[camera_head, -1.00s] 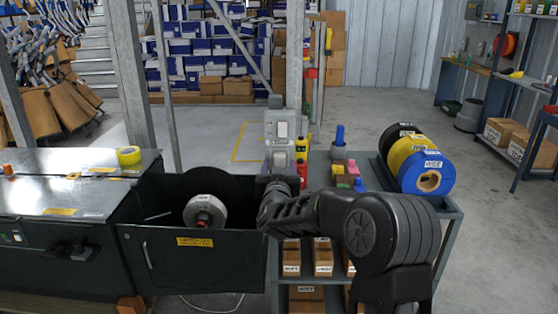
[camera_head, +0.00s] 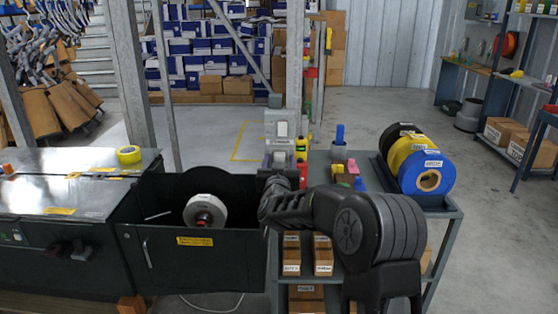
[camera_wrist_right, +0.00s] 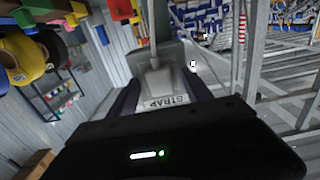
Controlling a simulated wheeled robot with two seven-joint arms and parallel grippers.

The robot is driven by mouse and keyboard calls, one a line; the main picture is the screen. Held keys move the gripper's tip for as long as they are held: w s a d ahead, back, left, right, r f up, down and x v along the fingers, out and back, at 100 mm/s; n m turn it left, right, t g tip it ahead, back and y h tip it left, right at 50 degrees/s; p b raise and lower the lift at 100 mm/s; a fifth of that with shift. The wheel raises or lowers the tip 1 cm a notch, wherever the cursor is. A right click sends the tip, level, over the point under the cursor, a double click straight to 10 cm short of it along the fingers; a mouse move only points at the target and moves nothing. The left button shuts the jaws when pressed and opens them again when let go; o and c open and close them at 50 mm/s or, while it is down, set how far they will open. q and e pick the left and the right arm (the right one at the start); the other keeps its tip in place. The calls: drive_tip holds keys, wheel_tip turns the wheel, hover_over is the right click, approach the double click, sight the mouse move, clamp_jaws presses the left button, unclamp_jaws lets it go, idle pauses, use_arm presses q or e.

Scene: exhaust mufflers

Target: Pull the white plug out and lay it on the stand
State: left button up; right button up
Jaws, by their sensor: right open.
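A grey socket unit (camera_head: 282,124) is fixed to the steel post, with a pale plug-like part (camera_head: 280,157) low on it, just above my right gripper. In the right wrist view a pale plug-like piece (camera_wrist_right: 158,78) with a cord rising from it sits in front of a grey box, above a label reading STRAP. My right gripper (camera_wrist_right: 160,92) is open, its two dark fingers on either side of this piece. I cannot tell whether they touch it. In the head view my right wrist hides the fingertips. I cannot identify the stand with certainty. My left gripper is out of view.
A black cabinet (camera_head: 205,262) with a white reel (camera_head: 205,212) is left of the post. The floor behind is mostly clear.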

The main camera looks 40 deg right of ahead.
drive_tip(key=shift+c, duration=0.5)
clamp_jaws()
idle(0.7)
drive_tip(key=shift+s+a, duration=0.1)
idle(0.4)
drive_tip(key=shift+b+v, duration=0.3)
drive_tip(key=shift+v, duration=2.5)
drive_tip(key=shift+a, duration=0.1)
